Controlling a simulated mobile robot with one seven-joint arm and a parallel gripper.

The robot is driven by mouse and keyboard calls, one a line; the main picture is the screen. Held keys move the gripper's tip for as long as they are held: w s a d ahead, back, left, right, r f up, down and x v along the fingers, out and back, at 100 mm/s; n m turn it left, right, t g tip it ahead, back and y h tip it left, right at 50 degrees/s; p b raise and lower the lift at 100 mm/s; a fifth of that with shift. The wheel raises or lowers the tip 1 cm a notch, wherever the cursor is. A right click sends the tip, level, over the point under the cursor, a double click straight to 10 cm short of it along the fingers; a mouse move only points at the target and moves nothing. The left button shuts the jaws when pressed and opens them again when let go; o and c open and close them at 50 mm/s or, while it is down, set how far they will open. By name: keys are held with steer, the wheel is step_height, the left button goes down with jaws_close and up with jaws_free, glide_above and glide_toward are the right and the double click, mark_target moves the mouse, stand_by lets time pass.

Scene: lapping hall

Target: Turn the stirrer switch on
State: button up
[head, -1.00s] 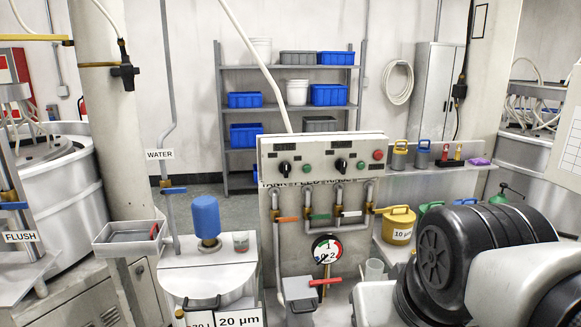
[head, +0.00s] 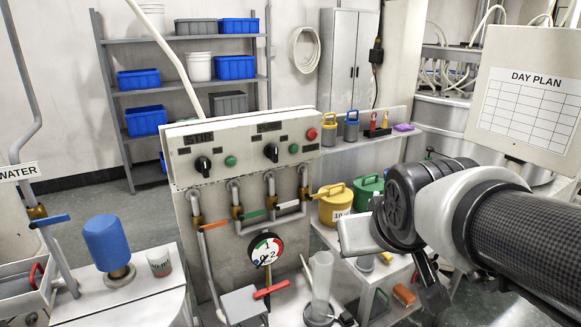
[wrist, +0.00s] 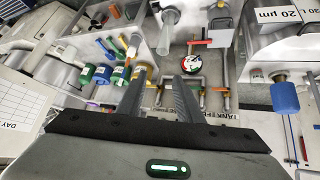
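A grey-white control box (head: 240,150) tops the valve board in the head view. Its left black rotary switch (head: 203,165) sits below a label that seems to read "STIR", with a green button (head: 231,161) beside it. A second black rotary switch (head: 271,152) is further right under a label too small to read. My gripper shows in the wrist view (wrist: 158,80) with its two fingers apart and nothing between them. In the head view my arm is at the right, clear of the box. The switches are not discernible in the wrist view.
Valves with coloured levers and a gauge (head: 266,249) are below the box. A blue-topped unit (head: 107,240) and a cup (head: 159,262) stand left. A yellow can (head: 334,203), a green can (head: 367,190) and a clear cylinder (head: 320,280) are right. A day plan board (head: 525,100) hangs upper right.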

steer(key=w+a+f+n+t+y+b, duration=0.3)
steer(key=w+a, duration=0.8)
steer(key=a, duration=0.2)
steer(key=n+t+y+b, duration=0.1)
steer(key=t+y+b, duration=0.3)
steer(key=y, duration=0.2)
glide_toward(206, 168)
steer(key=p+x, duration=0.2)
steer(key=x, duration=0.7)
steer(key=shift+w+a, duration=0.1)
jaws_close()
